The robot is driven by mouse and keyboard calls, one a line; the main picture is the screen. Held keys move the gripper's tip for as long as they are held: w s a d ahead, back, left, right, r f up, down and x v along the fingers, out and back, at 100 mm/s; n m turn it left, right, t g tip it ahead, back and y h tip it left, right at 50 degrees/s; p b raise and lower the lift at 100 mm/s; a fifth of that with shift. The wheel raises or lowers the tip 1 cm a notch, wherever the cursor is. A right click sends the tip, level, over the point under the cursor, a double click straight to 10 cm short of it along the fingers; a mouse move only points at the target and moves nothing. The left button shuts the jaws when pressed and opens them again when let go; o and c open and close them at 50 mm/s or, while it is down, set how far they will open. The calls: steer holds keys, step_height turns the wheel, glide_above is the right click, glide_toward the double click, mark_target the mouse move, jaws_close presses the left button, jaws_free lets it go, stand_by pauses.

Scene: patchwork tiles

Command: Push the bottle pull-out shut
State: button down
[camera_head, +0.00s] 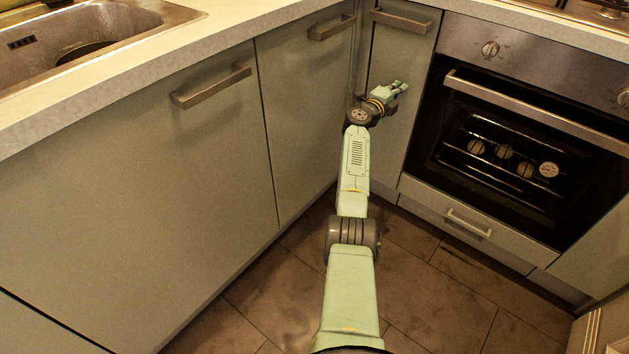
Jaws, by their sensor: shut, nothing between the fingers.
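The bottle pull-out appears to be the narrow grey-green front (401,55) between the corner and the oven, with a bar handle (403,20) at its top. It looks about level with the oven front; I cannot tell whether a small gap is left. No bottles show. My gripper (401,86) is shut and empty, in front of this front and below its handle. It points to the upper right. I cannot tell whether the fingertips touch the front.
The oven (520,150) stands directly right of the narrow front, with a long protruding handle (535,110) and a drawer (480,222) below. Cabinet doors (305,110) with bar handles line the left, under the sink counter (150,75). The tiled floor (290,290) between is clear.

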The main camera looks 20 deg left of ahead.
steer(key=p+v, duration=0.7)
steer(key=p, duration=0.3)
steer(key=shift+s+p, duration=0.35)
steer(key=shift+p, duration=0.05)
steer(key=shift+a+r, duration=0.1)
stand_by(0.3)
